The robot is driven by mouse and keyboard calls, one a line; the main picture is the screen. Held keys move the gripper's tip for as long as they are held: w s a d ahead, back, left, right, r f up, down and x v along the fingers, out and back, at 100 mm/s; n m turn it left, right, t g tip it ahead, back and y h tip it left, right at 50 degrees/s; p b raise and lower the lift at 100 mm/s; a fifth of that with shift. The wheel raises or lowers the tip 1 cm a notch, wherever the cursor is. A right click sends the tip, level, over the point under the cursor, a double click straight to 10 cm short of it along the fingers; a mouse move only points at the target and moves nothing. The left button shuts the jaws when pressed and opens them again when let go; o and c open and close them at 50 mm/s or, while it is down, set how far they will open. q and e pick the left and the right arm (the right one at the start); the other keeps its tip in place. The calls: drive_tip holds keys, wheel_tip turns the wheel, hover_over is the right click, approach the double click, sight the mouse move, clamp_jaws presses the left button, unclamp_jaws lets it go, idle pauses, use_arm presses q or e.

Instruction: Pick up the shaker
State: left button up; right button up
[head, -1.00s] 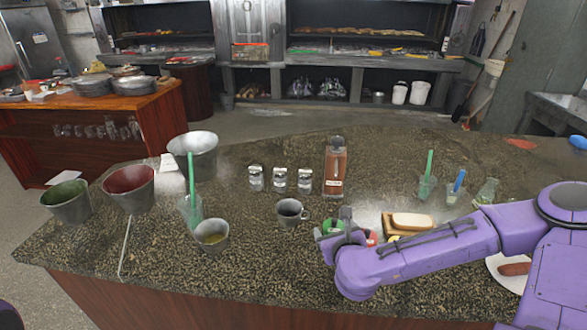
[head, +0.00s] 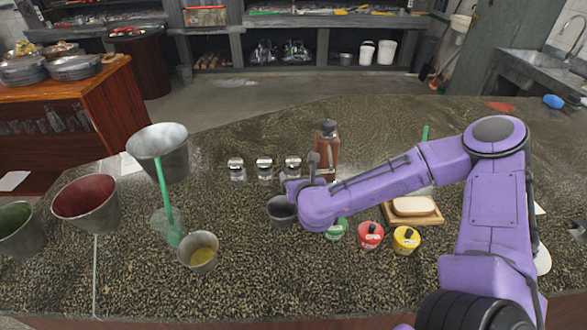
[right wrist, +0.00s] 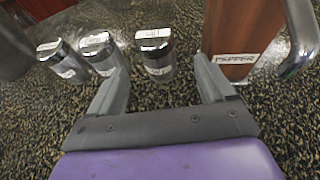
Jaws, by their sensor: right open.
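Three small glass shakers with metal lids stand upright in a row: left (head: 236,170), middle (head: 264,169), right (head: 292,166). In the right wrist view the right-hand shaker (right wrist: 154,54) stands ahead of the gap between my fingers, with the middle (right wrist: 97,52) and left (right wrist: 62,60) ones outside it. A tall brown container (head: 327,146), labelled PEPPER in the wrist view (right wrist: 240,35), stands just right of them. My right gripper (right wrist: 160,78) is open and empty, low over the counter; in the head view (head: 303,178) it is partly hidden by its own wrist.
Green (head: 337,230), red (head: 370,236) and yellow (head: 406,240) lidded jars and a board with bread (head: 414,206) lie right. Metal buckets and cups stand left. Speckled counter behind the shakers is clear.

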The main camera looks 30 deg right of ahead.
sight(295, 174)
drive_tip(key=x, duration=0.2)
drive_tip(key=p+x, duration=0.1)
drive_tip(key=x, duration=0.2)
drive_tip(key=shift+a+f+p, duration=0.15)
drive_tip(key=shift+f+p, duration=0.15)
drive_tip(key=shift+s, duration=0.15)
drive_tip(key=c, duration=1)
